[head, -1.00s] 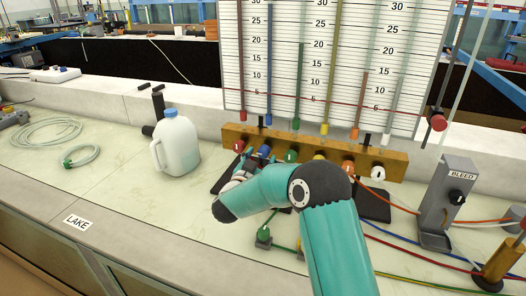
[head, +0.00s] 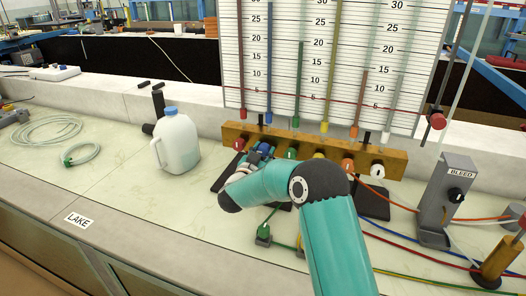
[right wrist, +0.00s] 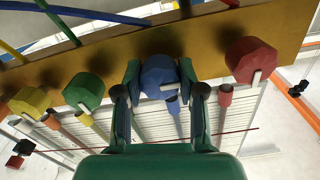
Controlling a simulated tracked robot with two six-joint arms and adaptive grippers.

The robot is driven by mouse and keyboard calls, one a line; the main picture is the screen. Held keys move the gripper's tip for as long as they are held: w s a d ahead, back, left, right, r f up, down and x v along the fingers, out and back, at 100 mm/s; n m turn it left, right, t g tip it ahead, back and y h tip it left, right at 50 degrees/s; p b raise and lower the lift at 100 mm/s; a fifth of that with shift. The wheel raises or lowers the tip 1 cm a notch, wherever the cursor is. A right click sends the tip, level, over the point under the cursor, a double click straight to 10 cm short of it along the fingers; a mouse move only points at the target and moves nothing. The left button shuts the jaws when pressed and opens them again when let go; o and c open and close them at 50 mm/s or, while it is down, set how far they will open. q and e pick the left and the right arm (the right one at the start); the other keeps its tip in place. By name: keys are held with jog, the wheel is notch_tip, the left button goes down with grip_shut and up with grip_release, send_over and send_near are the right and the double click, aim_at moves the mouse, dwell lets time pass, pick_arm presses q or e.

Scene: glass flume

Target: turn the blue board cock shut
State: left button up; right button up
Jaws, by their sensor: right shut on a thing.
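The blue board cock (right wrist: 160,76) sits between the two fingers of my right gripper (right wrist: 160,95) in the right wrist view, and the jaws are shut on it. The pale mark on its face (right wrist: 168,87) lies nearly sideways, while the pale mark on the red cock (right wrist: 255,78) runs more up and down. In the head view my right gripper (head: 258,156) is at the wooden manifold bar (head: 225,132), between the red and green cocks, and mostly hides the blue cock. My left gripper is not in view.
The red cock (head: 239,145) and green cock (head: 292,153) flank the grip closely. Yellow, orange and white cocks follow to the right. A jug (head: 178,152) stands on the bench at left. The BLEED stand (head: 458,185) and coloured tubes are at right.

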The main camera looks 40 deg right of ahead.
jog(key=shift+a+f+m+b, duration=0.15)
jog(key=shift+m+b, duration=0.25)
jog(key=shift+b, duration=0.45)
jog(key=m+b, duration=0.4)
jog(key=b, duration=0.1)
jog(key=m+b, duration=0.4)
jog(key=b, duration=0.1)
jog(key=m+b, duration=0.4)
jog(key=b, duration=0.2)
jog(key=shift+f+m, duration=0.3)
jog(key=shift+f, duration=0.1)
jog(key=m+b, duration=0.3)
jog(key=shift+m, duration=0.3)
jog(key=shift+r+m+b, duration=0.1)
jog(key=shift+m+b, duration=0.25)
jog(key=shift+m, duration=0.05)
jog(key=o, duration=1.1)
jog(key=shift+r, duration=0.1)
jog(key=shift+o, duration=0.2)
jog(key=shift+r, duration=0.15)
jog(key=shift+a, duration=0.1)
